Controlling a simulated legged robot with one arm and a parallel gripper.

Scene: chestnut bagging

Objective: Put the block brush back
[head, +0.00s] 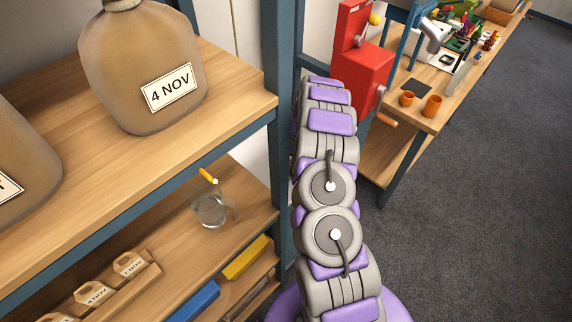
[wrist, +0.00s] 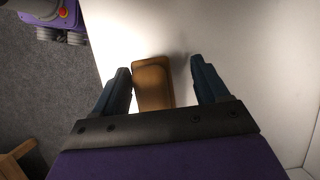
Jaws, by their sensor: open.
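In the wrist view a brown wooden block with rounded corners, which looks like the block brush (wrist: 153,84), shows against a white surface (wrist: 245,50). My gripper (wrist: 160,66) is open, with one dark blue finger on each side of the brush. A gap shows between the brush and the right finger; the left finger is very close to it, and I cannot tell if they touch. The brush's bristles and its near end are hidden. In the head view my arm reaches away behind the shelf post, and neither my gripper nor the brush shows there.
A blue post (head: 283,110) stands beside my arm. A red machine (head: 362,65) and orange cups (head: 433,106) are on a bench at right. The grey floor (head: 480,200) is clear.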

